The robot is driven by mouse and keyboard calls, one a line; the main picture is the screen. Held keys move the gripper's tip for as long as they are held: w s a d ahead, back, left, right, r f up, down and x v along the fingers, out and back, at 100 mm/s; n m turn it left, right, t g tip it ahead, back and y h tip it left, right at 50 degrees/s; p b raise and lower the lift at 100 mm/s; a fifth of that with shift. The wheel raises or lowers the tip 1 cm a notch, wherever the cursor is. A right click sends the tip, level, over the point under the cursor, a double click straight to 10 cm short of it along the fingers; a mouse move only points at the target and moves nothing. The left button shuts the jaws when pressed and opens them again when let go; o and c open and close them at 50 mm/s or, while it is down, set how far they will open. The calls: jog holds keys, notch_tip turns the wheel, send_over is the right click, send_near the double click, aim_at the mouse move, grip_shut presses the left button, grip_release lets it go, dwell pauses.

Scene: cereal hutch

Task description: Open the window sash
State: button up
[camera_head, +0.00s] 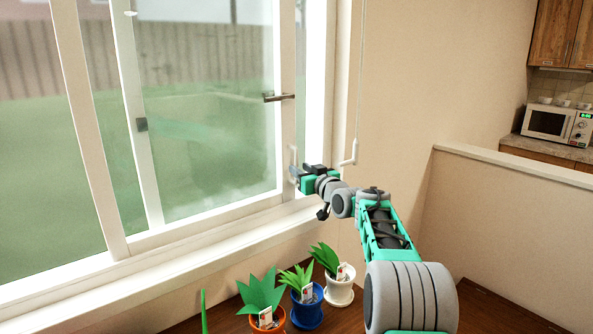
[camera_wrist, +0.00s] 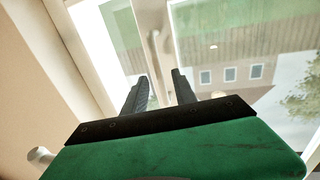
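The window sash (camera_head: 288,130) is a white-framed glass pane, seen at the middle of the head view. A metal handle (camera_head: 278,97) sticks out from its right stile. A small white upright pull (camera_head: 292,156) is lower on the same side; a pale upright bar, perhaps this pull, shows in the wrist view (camera_wrist: 155,45). My gripper (camera_head: 295,172) is at the sash's lower right, close to the pull. In the wrist view its two dark fingers (camera_wrist: 160,75) stand apart with nothing clearly held between them. Whether they touch the pull cannot be told.
A white wand (camera_head: 350,155) hangs just right of my gripper. Potted plants in orange (camera_head: 267,320), blue (camera_head: 306,312) and white (camera_head: 339,292) pots stand on the wooden surface below. A half wall (camera_head: 500,215) and a microwave (camera_head: 555,124) are at the right.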

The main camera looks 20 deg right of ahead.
jog(key=s, duration=0.2)
jog(key=s+d, duration=0.1)
jog(key=s, duration=0.1)
jog(key=shift+s+b, duration=0.1)
jog(key=shift+b, duration=0.25)
jog(key=shift+a, duration=0.1)
jog(key=s+a+f+m+g+h+p, duration=0.1)
jog(key=s+a+f+g+p, duration=0.35)
jog(key=s, duration=0.85)
jog(key=s+a+f+g+h+p, duration=0.1)
jog(key=s+a+f+g, duration=0.45)
jog(key=s+a, duration=0.55)
jog(key=s+d+f+g, duration=0.1)
jog(key=s+f, duration=0.3)
jog(key=s, duration=0.6)
jog(key=s+d+f+m+g+h+p, duration=0.1)
jog(key=s+f+g, duration=0.2)
jog(key=s, duration=0.7)
jog(key=shift+f, duration=0.45)
jog(key=shift+w, duration=0.1)
